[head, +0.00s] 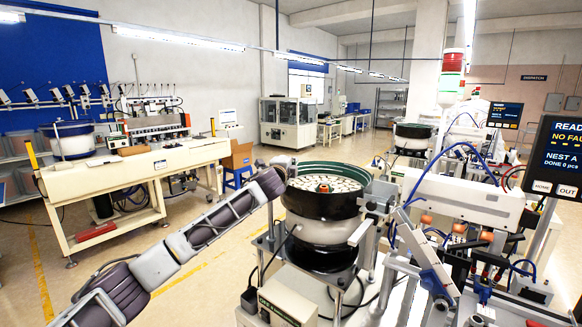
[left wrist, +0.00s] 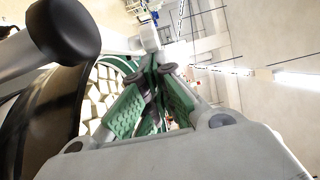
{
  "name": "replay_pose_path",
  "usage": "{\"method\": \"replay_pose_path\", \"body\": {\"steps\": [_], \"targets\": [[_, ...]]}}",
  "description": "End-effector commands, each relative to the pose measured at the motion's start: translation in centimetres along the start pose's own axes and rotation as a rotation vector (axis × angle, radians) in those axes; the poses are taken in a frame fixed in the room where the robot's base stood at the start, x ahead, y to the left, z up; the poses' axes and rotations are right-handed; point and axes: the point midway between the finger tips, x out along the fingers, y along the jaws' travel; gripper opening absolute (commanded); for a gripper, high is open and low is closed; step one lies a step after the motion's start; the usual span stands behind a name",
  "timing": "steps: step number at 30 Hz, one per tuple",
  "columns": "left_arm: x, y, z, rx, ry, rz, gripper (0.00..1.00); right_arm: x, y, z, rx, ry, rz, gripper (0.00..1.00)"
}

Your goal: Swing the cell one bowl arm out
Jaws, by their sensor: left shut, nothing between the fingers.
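The cell one feeder bowl (head: 322,203) is black-rimmed and holds many pale parts. It stands on a round base over a machine frame. A grey-green piece (head: 380,197) sits at its right edge; I cannot tell whether this is the bowl arm. My left arm reaches in from the left, and my left gripper (head: 287,167) is at the bowl's far left rim, small and partly unclear. In the left wrist view the gripper (left wrist: 151,76) is shut and empty, its green pads together. A dark round knob on a grey stem (left wrist: 62,28) is close by at upper left. My right gripper is not in view.
A display (head: 560,155) at the right reads ready, no fault, nest A. The station's white machine body and fixtures (head: 455,195) crowd the space right of the bowl. A long cream bench (head: 135,170) stands at the left, with open floor between it and the bowl.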

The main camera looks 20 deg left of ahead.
Motion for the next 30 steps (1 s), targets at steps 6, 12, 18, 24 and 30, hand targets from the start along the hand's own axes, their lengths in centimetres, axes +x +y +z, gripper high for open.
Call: {"method": "replay_pose_path", "body": {"steps": [6,12,18,24,30], "targets": [[0.5,0.1,0.1,-0.002,-0.015,0.001,0.00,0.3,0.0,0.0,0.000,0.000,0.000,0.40],[1.1,0.1,0.6,-0.002,-0.115,0.001,0.00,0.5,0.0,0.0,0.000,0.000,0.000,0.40],[1.8,0.1,1.2,-0.003,-0.234,0.001,0.00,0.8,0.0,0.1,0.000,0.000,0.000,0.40],[2.3,0.0,2.0,-0.003,-0.354,0.001,0.00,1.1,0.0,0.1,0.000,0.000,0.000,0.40],[2.7,0.0,2.7,-0.001,-0.459,0.000,0.00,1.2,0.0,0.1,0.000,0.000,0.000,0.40]]}}
